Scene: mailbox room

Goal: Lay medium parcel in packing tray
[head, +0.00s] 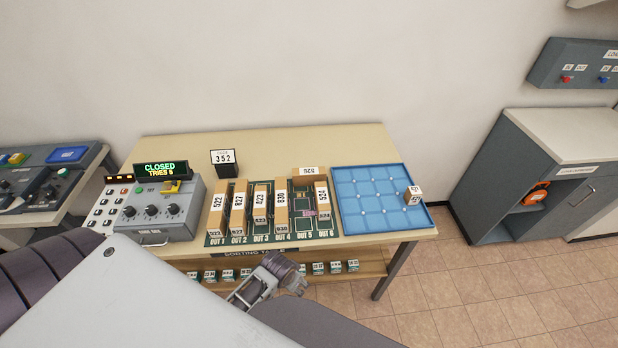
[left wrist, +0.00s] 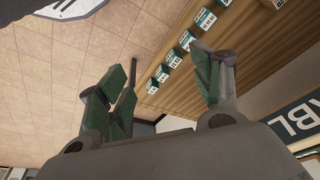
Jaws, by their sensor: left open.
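The blue packing tray (head: 347,214) lies flat at the right end of the sorting table, with a grid of raised dots. One small cardboard parcel (head: 412,196) sits at its right edge; the rest of the tray is empty. Several cardboard parcels of differing sizes stand on the green sorting board, including one labelled 423 (head: 260,200) and one lying crosswise at the back (head: 309,173). I cannot tell which is the medium parcel. My left gripper (head: 264,284) hangs in front of the table, below its top. In the left wrist view its jaws (left wrist: 165,68) are open and empty.
A grey control box (head: 150,212) with a CLOSED display and a 352 sign (head: 223,162) stand left of the board. A lower shelf (head: 372,268) holds several small boxes. A grey cabinet (head: 500,180) stands at the right, with open floor before it.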

